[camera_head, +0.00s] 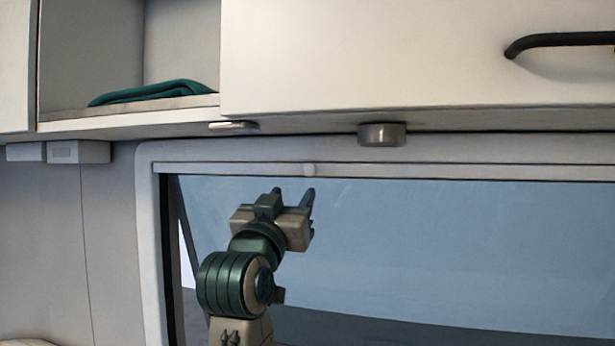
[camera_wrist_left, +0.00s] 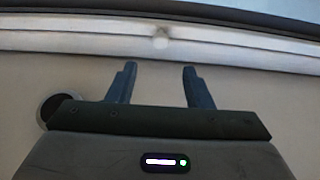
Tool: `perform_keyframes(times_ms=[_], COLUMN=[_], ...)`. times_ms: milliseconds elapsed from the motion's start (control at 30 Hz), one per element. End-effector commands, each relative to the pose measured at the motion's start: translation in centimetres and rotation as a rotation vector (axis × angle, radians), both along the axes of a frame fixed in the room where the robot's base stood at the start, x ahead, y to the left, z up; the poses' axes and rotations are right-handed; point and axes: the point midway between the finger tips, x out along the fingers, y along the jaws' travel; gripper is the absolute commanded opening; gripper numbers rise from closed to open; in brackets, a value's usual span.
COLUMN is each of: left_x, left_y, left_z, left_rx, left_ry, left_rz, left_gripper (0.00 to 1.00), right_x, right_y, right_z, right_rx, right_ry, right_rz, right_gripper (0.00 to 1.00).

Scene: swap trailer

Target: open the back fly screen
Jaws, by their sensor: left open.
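The bar appears to be the fly screen's pull rail; mesh cannot be made out. My left gripper (camera_head: 292,191) is open and empty, fingers pointing up, just below and slightly left of the knob in the head view. My right gripper is not in view.
An overhead cabinet (camera_head: 370,60) with a black handle (camera_head: 560,40) juts out above the window. A round grey fitting (camera_head: 381,134) hangs under it. An open shelf (camera_head: 130,112) with a folded green cloth (camera_head: 150,92) is at upper left. The window's left frame (camera_head: 152,250) stands beside my arm.

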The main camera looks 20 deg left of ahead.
Motion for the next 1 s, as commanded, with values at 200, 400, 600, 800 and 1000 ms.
perform_keyframes(times_ms=[200, 400, 600, 800, 1000], left_x=[2.2, 5.9, 8.6, 9.8, 9.8], left_y=[0.0, 0.0, 0.0, 0.0, 0.0], left_z=[1.5, 3.0, 4.0, 4.3, 4.2], left_rx=[0.001, 0.002, 0.001, 0.000, 0.000], left_ry=[0.000, 0.001, 0.000, -0.002, -0.002], left_rz=[0.002, 0.001, 0.000, 0.000, 0.000], left_gripper=[0.46, 0.46, 0.46, 0.46, 0.46], right_x=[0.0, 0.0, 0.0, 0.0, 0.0], right_y=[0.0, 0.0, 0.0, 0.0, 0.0], right_z=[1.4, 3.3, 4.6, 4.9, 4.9], right_rx=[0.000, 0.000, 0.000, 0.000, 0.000], right_ry=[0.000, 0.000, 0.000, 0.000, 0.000], right_rz=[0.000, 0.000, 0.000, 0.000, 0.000], right_gripper=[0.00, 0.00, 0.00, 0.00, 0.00])
